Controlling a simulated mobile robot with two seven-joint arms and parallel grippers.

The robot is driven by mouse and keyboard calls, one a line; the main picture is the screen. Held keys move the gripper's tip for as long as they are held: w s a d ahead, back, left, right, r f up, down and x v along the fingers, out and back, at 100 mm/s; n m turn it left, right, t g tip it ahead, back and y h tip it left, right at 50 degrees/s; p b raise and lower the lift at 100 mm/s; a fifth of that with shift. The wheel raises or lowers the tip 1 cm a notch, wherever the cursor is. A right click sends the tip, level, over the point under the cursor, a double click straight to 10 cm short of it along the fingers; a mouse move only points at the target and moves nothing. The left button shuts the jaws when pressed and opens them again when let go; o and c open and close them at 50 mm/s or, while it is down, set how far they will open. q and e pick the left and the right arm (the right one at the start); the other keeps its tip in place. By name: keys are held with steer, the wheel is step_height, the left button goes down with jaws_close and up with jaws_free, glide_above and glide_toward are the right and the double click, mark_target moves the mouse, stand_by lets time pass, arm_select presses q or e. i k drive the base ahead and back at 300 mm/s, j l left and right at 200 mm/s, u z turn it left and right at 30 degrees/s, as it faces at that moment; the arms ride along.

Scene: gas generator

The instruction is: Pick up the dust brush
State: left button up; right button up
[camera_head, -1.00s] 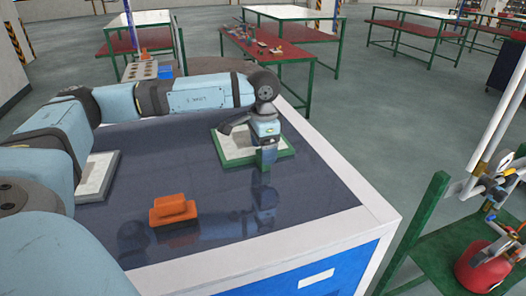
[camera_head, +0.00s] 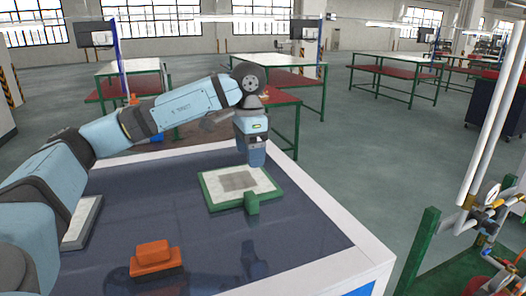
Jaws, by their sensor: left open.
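An orange block-shaped piece with a raised grip, which looks like the dust brush (camera_head: 155,257), rests on the dark tabletop (camera_head: 185,205) near the front. Its underside is mostly hidden. My left gripper (camera_head: 255,162) points down above the back right of a green-framed pad (camera_head: 213,200), well behind and to the right of the brush. It is open and nothing shows between its fingers, though they are small in this view. My right gripper is not in view.
The pad has a grey patch and a green block (camera_head: 252,203) at its front edge. A grey-white pad (camera_head: 82,222) lies at the left by my arm. The tabletop between the brush and the pads is clear. A green-framed stand with pipes (camera_head: 430,240) is at right.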

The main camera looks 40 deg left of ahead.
mark_target(153, 261)
steer(key=k+l, duration=1.15)
steer(key=l, duration=0.3)
